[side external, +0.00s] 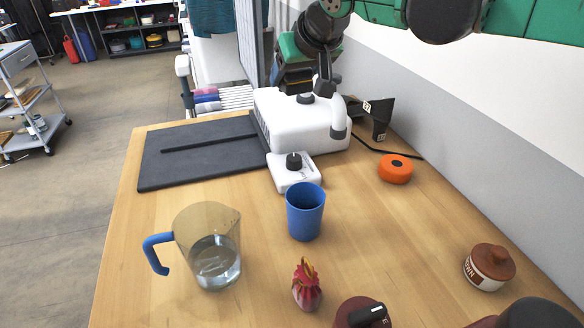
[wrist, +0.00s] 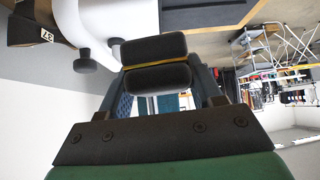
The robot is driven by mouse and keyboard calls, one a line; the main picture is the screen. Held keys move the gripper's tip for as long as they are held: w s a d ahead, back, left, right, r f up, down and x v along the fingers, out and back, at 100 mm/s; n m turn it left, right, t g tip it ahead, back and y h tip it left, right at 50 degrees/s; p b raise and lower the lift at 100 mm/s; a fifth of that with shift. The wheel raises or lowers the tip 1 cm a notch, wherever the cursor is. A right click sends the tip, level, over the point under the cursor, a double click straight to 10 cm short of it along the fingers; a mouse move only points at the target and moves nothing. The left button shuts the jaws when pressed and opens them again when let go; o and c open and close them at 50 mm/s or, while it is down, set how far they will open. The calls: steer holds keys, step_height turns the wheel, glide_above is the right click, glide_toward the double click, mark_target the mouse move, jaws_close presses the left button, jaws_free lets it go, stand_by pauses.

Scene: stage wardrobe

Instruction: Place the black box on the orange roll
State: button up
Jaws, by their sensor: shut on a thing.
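The black box (wrist: 154,49) is in the wrist view, dark with rounded edges and a thin yellow line across it. My gripper (wrist: 160,72) is shut on it, with one finger at each side. In the side view my gripper (side external: 295,74) is at the top centre, raised behind the white sewing machine; the box is hard to tell from the dark fingers there. The orange roll (side external: 397,174) lies flat on the table right of the machine, with a dark centre on top, nothing resting on it. The box is well apart from the roll.
The white sewing machine (side external: 285,112) stands between my gripper and the front table. A black bracket-like object (side external: 378,121) and cable are near the roll, by the wall. A blue cup (side external: 305,213), jug (side external: 209,250) and brown jar (side external: 489,267) stand nearer the front.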

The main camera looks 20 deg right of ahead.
steer(key=s+d+f+m, duration=0.1)
steer(key=s+d, duration=0.4)
steer(key=d, duration=0.4)
steer(key=s+d+f, duration=0.1)
steer(key=s+d, duration=0.4)
steer(key=d, duration=0.4)
step_height(320, 180, up, 3)
glide_above(389, 156)
steer(key=s, duration=0.3)
steer(key=shift+h, duration=0.4)
step_height(389, 156, down, 20)
steer(key=shift+r, duration=0.15)
steer(key=o, duration=1.3)
steer(key=shift+c, duration=0.2)
